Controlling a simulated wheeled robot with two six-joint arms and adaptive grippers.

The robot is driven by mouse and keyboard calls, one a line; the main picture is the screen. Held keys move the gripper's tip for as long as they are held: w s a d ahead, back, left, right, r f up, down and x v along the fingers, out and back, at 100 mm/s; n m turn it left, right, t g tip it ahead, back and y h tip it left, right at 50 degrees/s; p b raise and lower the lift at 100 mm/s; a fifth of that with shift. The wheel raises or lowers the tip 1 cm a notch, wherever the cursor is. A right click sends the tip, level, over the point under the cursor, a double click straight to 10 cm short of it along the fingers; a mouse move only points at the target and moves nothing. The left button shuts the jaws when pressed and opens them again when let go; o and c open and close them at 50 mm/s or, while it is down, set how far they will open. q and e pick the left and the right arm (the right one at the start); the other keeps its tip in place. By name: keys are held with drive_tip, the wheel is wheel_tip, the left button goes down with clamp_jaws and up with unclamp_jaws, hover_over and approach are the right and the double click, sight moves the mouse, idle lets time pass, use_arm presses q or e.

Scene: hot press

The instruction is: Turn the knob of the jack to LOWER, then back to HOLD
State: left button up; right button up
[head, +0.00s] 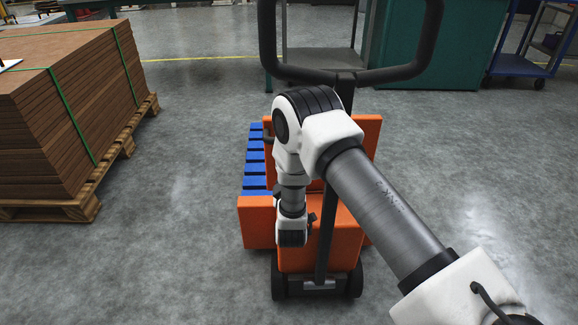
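The jack is an orange wheeled lift (340,235) with a black push handle (350,76) rising towards me and small black wheels at its near end. My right arm comes in from the lower right, bends above the jack and hangs down in front of its orange near side. The white end of that arm (292,232) is over the orange body, left of the black post. Its fingertips cannot be made out. I cannot see the knob; the arm may hide it. My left gripper is not in view.
The jack's blue slatted top (254,165) shows left of the arm. A wooden pallet (85,205) with strapped brown boards (75,100) stands at the left. A teal cabinet (440,50) and a blue cart (520,66) stand behind. The grey floor between the pallet and jack is clear.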

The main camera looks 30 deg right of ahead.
drive_tip(key=shift+f+n, duration=0.1)
drive_tip(key=shift+n, duration=0.3)
drive_tip(key=o, duration=0.8)
drive_tip(key=shift+c, duration=0.2)
